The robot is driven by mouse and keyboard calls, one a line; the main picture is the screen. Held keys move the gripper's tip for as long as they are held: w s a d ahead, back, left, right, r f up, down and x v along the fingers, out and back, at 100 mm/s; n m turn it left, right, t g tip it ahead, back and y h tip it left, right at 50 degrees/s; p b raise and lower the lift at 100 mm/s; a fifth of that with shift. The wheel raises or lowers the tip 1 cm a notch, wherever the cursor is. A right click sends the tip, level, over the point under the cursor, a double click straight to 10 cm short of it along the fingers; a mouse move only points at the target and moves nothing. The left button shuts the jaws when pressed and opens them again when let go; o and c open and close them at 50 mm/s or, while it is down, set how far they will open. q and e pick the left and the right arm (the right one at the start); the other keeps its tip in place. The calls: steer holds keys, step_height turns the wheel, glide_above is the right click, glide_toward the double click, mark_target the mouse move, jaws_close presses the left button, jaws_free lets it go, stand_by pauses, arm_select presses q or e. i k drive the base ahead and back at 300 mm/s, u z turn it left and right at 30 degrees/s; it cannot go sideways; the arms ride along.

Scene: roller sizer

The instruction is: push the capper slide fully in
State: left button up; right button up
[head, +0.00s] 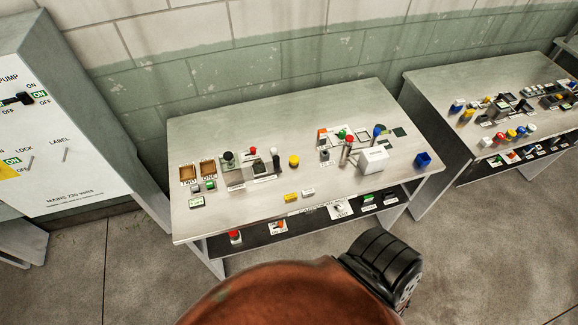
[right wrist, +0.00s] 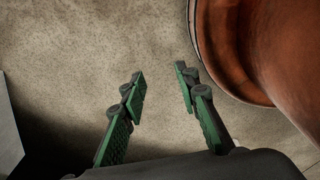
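In the head view a grey workbench (head: 235,125) stands in the middle with many small controls and parts on it. I cannot tell for sure which of them is the capper slide, as the labels are too small to read. A white box (head: 373,160) with small print stands right of centre, beside a red-topped post (head: 346,150). At left centre is a group with a black knob (head: 228,157) and a dark upright lever (head: 275,160). My right gripper (right wrist: 161,77) is open and empty above bare concrete floor, away from the bench. My left gripper is not in view.
A blue cup (head: 422,160) sits near the bench's right edge. A dark lower shelf front (head: 310,222) carries several controls. A grey cabinet (head: 60,130) stands at left, and a second bench (head: 425,85) with small parts at right. A tiled wall closes the back.

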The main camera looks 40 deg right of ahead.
mark_target(273, 167)
steer(key=z, duration=0.95)
steer(key=i, duration=0.2)
steer(key=u, duration=0.1)
